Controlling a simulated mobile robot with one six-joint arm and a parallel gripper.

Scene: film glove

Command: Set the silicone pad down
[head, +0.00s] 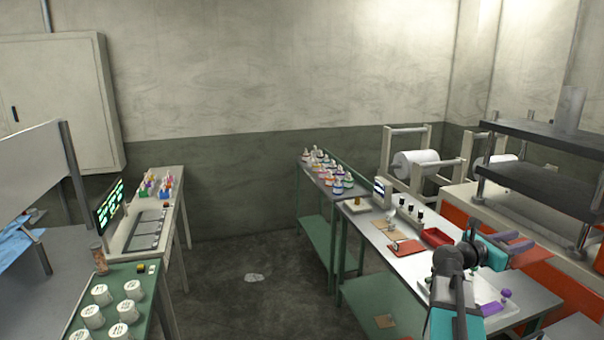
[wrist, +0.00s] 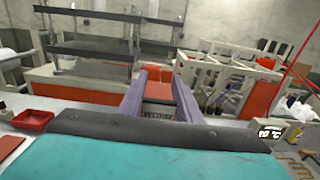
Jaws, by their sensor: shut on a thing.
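My gripper (wrist: 160,76) reaches forward in the wrist view, its two purple fingers closed on the silicone pad (wrist: 186,98), an orange-red flat piece. The fingers hide part of the pad. In the head view my gripper (head: 519,241) is above the right-hand workbench (head: 440,273), near its far long edge and the orange machine. The pad's orange patch (head: 530,257) is hard to tell from the orange machine behind it. I cannot tell the exact gap between the pad and any surface below.
A red tray (head: 436,237) and a flat orange-red piece (head: 405,247) lie on the bench to the left of my gripper. A press with dark plates (head: 545,178) stands behind at right. A purple-knobbed item (head: 492,307) is near the front. Open floor lies between the benches.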

